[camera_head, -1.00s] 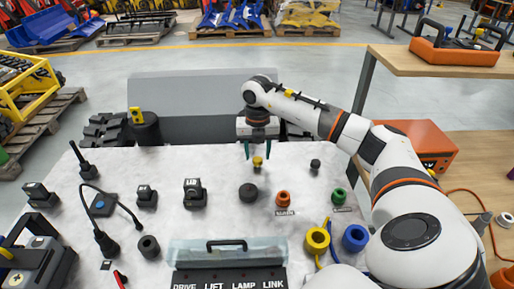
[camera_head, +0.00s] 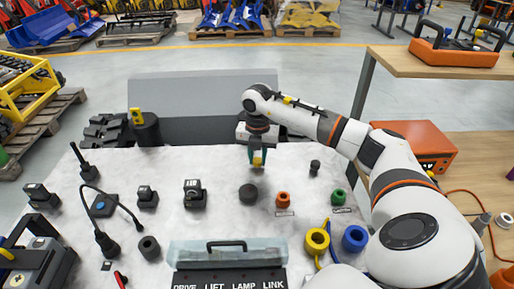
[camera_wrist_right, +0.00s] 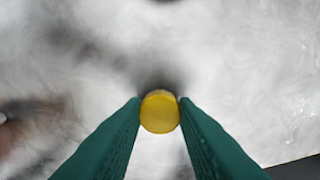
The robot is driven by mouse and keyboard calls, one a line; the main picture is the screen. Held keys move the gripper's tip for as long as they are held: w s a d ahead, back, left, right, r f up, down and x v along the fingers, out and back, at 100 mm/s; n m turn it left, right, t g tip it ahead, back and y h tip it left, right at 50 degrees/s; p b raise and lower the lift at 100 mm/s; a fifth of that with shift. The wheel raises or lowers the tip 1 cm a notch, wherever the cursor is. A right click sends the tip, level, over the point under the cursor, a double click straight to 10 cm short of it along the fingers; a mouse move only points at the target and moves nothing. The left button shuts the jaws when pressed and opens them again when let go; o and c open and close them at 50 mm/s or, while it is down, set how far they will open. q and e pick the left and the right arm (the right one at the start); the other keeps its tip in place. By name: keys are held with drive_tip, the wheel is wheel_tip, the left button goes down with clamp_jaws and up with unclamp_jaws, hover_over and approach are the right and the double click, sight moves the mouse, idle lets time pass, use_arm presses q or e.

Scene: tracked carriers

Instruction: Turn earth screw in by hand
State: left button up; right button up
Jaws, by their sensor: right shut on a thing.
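The yellow-headed earth screw (camera_head: 257,160) stands on the pale work surface at its far side. Its round yellow top (camera_wrist_right: 160,111) shows in the right wrist view between two green fingers. My right gripper (camera_head: 257,157) points down over the screw and is shut on its yellow head. The screw's lower part is hidden in the wrist view. My left gripper is in neither view.
A black round knob (camera_head: 248,194) and a red-orange socket (camera_head: 283,199) lie just in front of the screw. A black connector (camera_head: 194,194) stands to the left, a small black post (camera_head: 314,167) to the right. A clear-lidded box (camera_head: 225,252) is at the near edge.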

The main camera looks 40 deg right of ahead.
drive_tip(key=m, duration=0.1)
drive_tip(key=m+p, duration=0.1)
drive_tip(key=m, duration=0.1)
drive_tip(key=m+p, duration=0.1)
drive_tip(key=m, duration=0.1)
drive_tip(key=shift+r, duration=0.25)
drive_tip(key=shift+f+m+p, duration=0.15)
drive_tip(key=shift+m+p, duration=0.45)
drive_tip(key=shift+m, duration=0.4)
drive_tip(key=shift+f, duration=0.1)
drive_tip(key=shift+m+p, duration=0.35)
drive_tip(key=shift+m, duration=0.15)
drive_tip(key=m+p, duration=0.1)
drive_tip(key=m, duration=0.1)
drive_tip(key=m+p, duration=0.2)
drive_tip(key=m, duration=0.1)
drive_tip(key=m+p, duration=0.2)
drive_tip(key=shift+r+m, duration=0.25)
drive_tip(key=shift+m, duration=0.15)
drive_tip(key=shift+f+m+p, duration=0.1)
drive_tip(key=shift+m+p, duration=0.2)
drive_tip(key=shift+m, duration=0.1)
drive_tip(key=shift+f, duration=0.15)
